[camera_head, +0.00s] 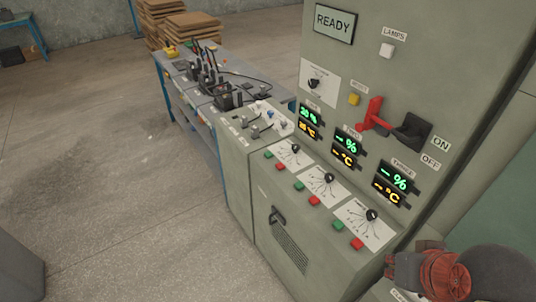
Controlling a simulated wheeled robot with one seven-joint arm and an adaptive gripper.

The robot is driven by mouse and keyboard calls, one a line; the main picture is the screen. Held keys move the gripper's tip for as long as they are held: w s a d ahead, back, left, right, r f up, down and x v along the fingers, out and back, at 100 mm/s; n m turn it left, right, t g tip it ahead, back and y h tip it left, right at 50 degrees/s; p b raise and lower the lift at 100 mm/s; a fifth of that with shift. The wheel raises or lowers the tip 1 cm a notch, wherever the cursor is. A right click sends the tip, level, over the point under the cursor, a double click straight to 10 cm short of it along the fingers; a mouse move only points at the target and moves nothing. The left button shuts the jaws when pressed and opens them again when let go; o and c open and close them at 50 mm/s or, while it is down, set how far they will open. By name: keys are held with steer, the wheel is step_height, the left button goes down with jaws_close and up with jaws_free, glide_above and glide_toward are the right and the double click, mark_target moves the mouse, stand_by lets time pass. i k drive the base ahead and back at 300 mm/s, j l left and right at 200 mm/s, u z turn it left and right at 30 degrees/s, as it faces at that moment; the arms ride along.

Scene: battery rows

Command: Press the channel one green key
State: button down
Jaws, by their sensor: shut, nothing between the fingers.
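The channel one green key (267,154) is a small square on the sloped desk of the grey-green cabinet, at the far left of the row. A red key (280,167) sits beside it, below the first dial (295,148). The display above (309,122) is lit with green and orange figures; the other two show dashes. My gripper (392,272) is at the lower right, over the near end of the desk, well away from the channel one key. It is shut and empty; its fingertips are small and partly unclear.
Channels two and three have their own green keys (299,186) (338,225) and red keys. A red lever (374,115) juts from the upright panel. A blue-framed bench (172,62) with black devices stands behind. Floor at left is open.

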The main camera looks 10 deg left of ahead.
mark_target(268, 154)
steer(key=i+j+z, duration=0.35)
steer(key=j+z, duration=0.15)
steer(key=j, duration=0.15)
steer(key=i+j+z, duration=0.2)
steer(key=j, duration=0.2)
steer(key=j+z, duration=0.25)
steer(key=j, duration=0.15)
steer(key=i, duration=0.05)
